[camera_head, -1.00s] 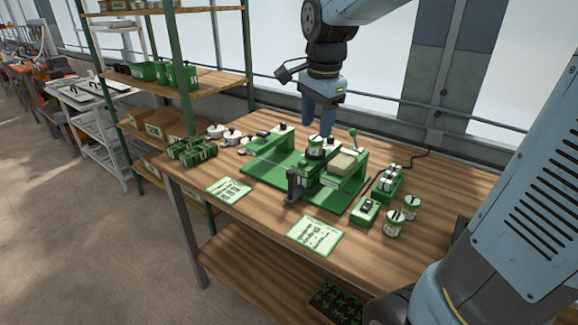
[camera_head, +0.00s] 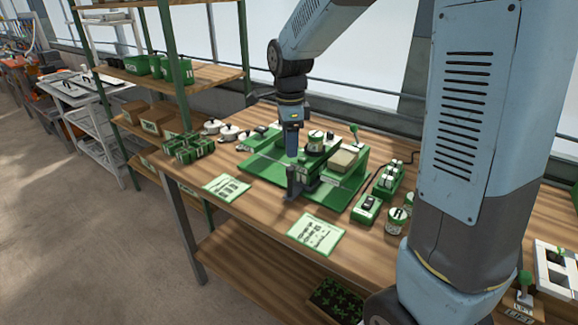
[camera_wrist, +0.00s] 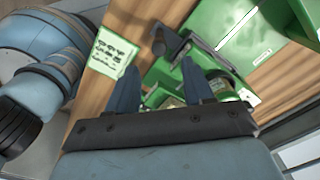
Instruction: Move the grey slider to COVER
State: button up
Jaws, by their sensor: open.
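The green tray seeder (camera_head: 262,168) stands on the wooden table. A dark grey upright piece (camera_head: 296,184) sits at its front edge; it may be the grey slider, but I cannot tell for sure. A dark grey bracket-like part also shows in the wrist view (camera_wrist: 208,56), beside the green plate. No COVER mark is readable. My gripper (camera_head: 291,156) points down over the seeder, close behind the dark grey piece in the picture. In the wrist view my gripper (camera_wrist: 159,70) has its two blue fingers apart with nothing held between them. Contact with the seeder cannot be made out.
A round green-and-white tin (camera_head: 315,143) stands on the seeder. Two printed cards (camera_head: 316,232) lie in front. Green boxes (camera_head: 187,148) and white-lidded pots (camera_head: 228,133) are at the left. A switch box (camera_head: 366,208) and tins (camera_head: 395,222) stand right. The front table strip is mostly clear.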

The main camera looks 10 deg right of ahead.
aim_at(290, 168)
notch_tip(290, 168, down, 8)
jog(key=shift+r, duration=0.2)
jog(key=shift+c, duration=0.2)
grip_shut()
dwell(0.4)
